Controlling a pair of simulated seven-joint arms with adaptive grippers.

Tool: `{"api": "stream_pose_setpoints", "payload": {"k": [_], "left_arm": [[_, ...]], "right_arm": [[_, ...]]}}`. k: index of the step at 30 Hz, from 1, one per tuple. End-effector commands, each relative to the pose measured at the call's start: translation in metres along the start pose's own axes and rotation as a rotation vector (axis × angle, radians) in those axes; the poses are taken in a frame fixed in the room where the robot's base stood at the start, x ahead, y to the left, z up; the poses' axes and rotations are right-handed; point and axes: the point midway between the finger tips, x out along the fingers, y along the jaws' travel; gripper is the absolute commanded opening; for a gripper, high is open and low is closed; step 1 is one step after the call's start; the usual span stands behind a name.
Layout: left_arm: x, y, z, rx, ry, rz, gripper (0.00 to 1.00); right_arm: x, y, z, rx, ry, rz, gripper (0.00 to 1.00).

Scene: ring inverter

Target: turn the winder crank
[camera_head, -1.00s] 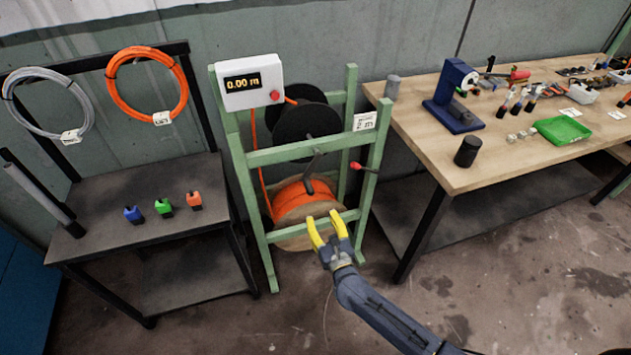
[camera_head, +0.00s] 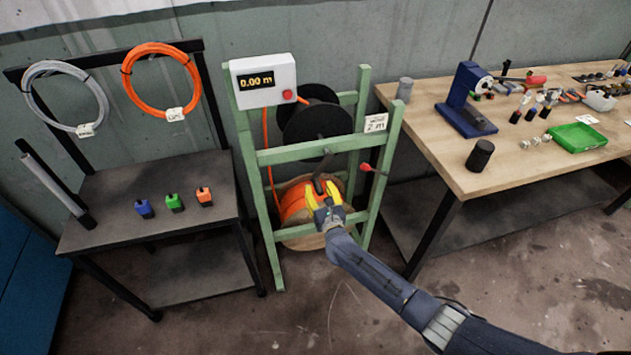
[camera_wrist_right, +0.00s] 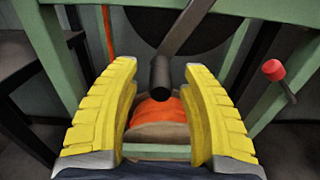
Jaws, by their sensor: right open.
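The winder is a green frame (camera_head: 274,234) with a black reel (camera_head: 310,130) above and an orange cable spool (camera_head: 293,203) below. Its dark crank arm (camera_head: 323,166) hangs down from the upper bar. The black crank handle shows in the right wrist view (camera_wrist_right: 160,78), between the two yellow fingers and apart from both. My right gripper (camera_head: 323,188) is open, in front of the lower spool, with its fingers around the handle's end. In the right wrist view the fingers (camera_wrist_right: 160,95) stand wide on either side. My left gripper is not in view.
A red-knobbed lever (camera_head: 367,167) sticks out at the frame's right side. The meter box (camera_head: 264,82) reads 0.00 m. A dark bench (camera_head: 110,229) stands left, a wooden workbench (camera_head: 430,141) right. Floor in front is clear.

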Motion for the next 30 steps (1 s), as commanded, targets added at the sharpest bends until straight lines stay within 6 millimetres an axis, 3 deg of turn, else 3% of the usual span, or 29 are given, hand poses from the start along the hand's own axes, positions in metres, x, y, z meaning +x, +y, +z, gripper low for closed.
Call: {"api": "stream_pose_setpoints", "payload": {"k": [4,12,27,30], "left_arm": [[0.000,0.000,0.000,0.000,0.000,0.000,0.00],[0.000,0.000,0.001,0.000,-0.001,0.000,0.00],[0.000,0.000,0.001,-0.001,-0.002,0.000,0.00],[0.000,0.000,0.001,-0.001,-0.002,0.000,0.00]], "right_arm": [[0.021,0.000,0.001,-0.003,0.000,-0.001,0.45],[0.040,0.000,0.000,-0.001,0.001,0.000,0.45],[0.045,0.000,0.000,-0.001,0.000,0.000,0.46],[0.045,0.000,0.000,-0.001,0.000,0.000,0.35]]}}
